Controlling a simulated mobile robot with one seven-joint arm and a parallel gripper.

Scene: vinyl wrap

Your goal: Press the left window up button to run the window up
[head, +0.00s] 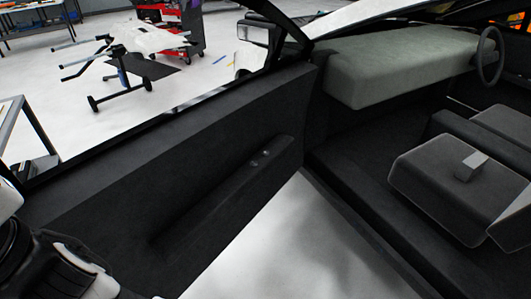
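The black car door (130,185) stands open across the left and middle of the head view, its inner side facing me. A long armrest (215,195) runs along it. Two small light-grey window buttons sit near the armrest's upper right end, the left one (254,163) and the right one (266,153). Nothing touches them. The window opening above the door shows the workshop beyond; I cannot tell where the glass stands. White and black parts of my arm show at the lower left corner, apart from the buttons. My gripper's fingers are not in view.
The car's grey dashboard (400,68), steering wheel (489,56) and seat (440,190) are on the right. Pale floor (290,245) shows between door and sill. Beyond the door stand a wheeled stand (122,88) and a red tool cart (185,30). A table edge is at left.

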